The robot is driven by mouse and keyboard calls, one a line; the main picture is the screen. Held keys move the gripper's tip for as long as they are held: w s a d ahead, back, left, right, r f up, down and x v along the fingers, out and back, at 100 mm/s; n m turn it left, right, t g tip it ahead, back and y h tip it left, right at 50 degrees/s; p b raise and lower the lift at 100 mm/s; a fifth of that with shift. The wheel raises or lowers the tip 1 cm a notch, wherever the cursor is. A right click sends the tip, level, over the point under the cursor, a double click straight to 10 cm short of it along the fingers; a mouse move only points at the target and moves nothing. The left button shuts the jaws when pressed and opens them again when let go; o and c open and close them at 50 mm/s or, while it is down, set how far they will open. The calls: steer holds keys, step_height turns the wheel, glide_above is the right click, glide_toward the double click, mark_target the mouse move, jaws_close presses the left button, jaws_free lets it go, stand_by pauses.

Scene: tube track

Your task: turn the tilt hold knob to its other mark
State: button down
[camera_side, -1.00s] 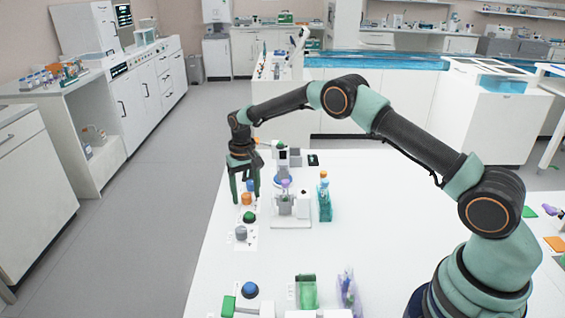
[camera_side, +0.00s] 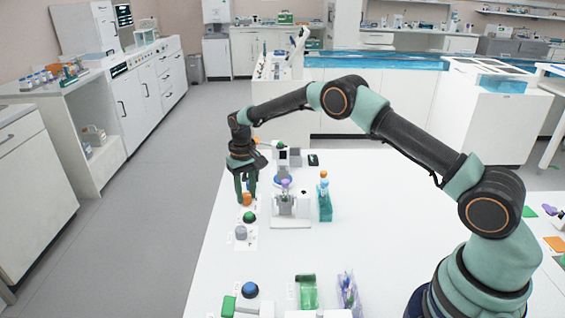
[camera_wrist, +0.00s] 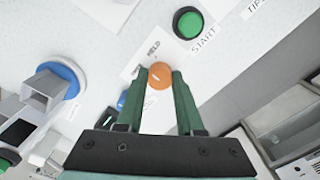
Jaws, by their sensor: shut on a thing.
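The tilt hold knob is an orange round knob (camera_side: 247,200) on the white table near its left edge. It also shows in the wrist view (camera_wrist: 158,77), with a pale pointer line on its top. My gripper (camera_side: 245,196) points down over it, and its green fingers (camera_wrist: 160,84) are shut on the knob from both sides. A white label card with printed letters (camera_wrist: 150,52) lies beside the knob; part of it is hidden by the fingers, and I cannot tell which mark the pointer faces.
A green START button (camera_wrist: 188,22) sits close to the knob. A grey knob (camera_side: 241,232) lies nearer the camera. A white device (camera_side: 291,205) with a tube stands right of my gripper, and a teal tube rack (camera_side: 325,205) beyond it. The table's right middle is clear.

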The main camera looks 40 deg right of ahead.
mark_target(246, 195)
steer(key=n, duration=0.4)
steer(key=shift+n, duration=2)
steer(key=shift+w, duration=0.1)
steer(key=c, duration=0.5)
jaws_free()
steer(key=shift+c, duration=0.2)
steer(key=shift+r, duration=0.1)
step_height(246, 195, up, 12)
